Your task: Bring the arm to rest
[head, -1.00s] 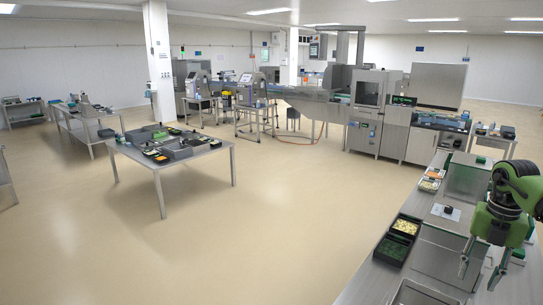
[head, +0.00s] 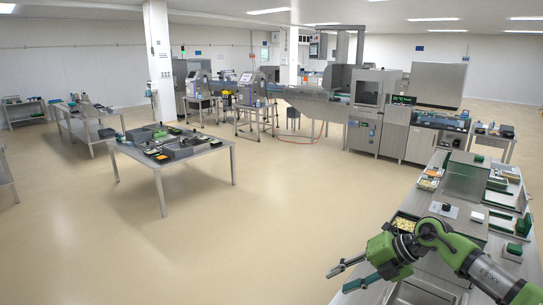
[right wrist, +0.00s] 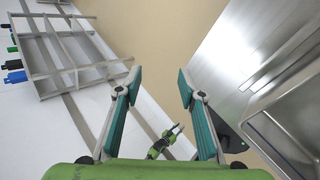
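My right gripper (head: 338,281) is in the lower middle of the head view, beside the left edge of the right-hand steel bench. Its fingers are apart with nothing between them. The right wrist view shows the same gripper (right wrist: 158,83) with its two teal-lined fingers spread and empty. A small green and dark gripper-like part (right wrist: 165,142), which looks like my left gripper, shows low between those fingers. Its finger state is too small to tell. My left gripper does not show in the head view.
The steel bench (head: 366,296) at right carries trays, boxes and a food tray (head: 405,222) partly behind my right arm. A table (head: 160,166) with dark trays stands at left. Machines (head: 370,100) line the back. The floor (head: 270,205) between is clear.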

